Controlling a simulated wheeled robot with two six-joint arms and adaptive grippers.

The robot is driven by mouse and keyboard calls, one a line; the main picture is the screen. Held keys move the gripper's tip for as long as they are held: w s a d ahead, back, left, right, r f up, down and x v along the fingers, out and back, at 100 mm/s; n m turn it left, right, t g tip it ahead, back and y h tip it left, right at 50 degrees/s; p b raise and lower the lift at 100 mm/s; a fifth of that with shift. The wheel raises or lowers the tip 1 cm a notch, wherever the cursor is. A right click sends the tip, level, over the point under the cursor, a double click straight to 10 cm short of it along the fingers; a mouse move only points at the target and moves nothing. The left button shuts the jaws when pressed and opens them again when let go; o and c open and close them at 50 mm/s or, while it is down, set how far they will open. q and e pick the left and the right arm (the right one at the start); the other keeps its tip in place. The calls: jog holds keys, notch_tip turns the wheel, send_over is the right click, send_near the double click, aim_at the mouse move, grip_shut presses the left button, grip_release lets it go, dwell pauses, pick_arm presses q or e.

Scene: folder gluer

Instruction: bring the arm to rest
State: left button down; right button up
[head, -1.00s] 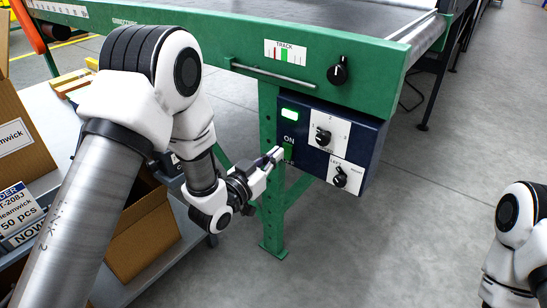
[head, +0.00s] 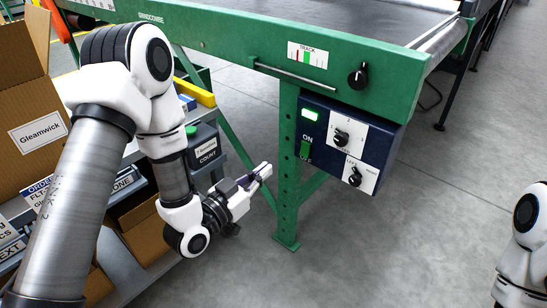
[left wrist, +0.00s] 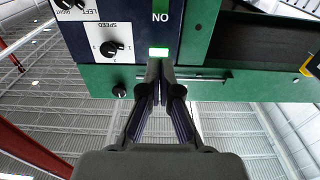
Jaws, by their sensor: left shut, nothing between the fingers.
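My left gripper (head: 262,172) is shut and empty, in front of the green machine leg and to the left of the dark blue control box (head: 341,157). It stands apart from the box's green ON/OFF switch (head: 305,149). The green lamp (head: 310,114) on the box is lit. In the left wrist view my left gripper (left wrist: 160,68) is shut, with the lit lamp (left wrist: 159,52) just beyond its tips. My right arm shows only in part at the right edge of the head view; its gripper is out of view.
The green machine frame (head: 225,40) with its belt runs across the top. A shelf with a Gleamwick carton (head: 38,135) and a count box (head: 204,146) stands at the left, close to my left arm. The floor (head: 430,220) at the right is clear.

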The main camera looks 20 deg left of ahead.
pick_arm(q)
jog(key=s+f+g+y, duration=0.1)
jog(key=s+f+g, duration=0.35)
jog(key=f, duration=0.65)
jog(key=s+f+g+y, duration=0.25)
jog(key=s+f, duration=0.25)
jog(key=f, duration=0.5)
jog(key=s+a+f+n+g+y, duration=0.1)
jog(key=s+a+f+n+g, duration=0.1)
jog(key=s+f+g, duration=0.5)
jog(key=s+a+f+n+g+y, duration=0.2)
jog(key=s+f+g, duration=0.1)
jog(key=s, duration=0.8)
notch_tip(320, 180, up, 36)
jog(key=p, duration=3.6)
jog(key=shift+f, duration=0.2)
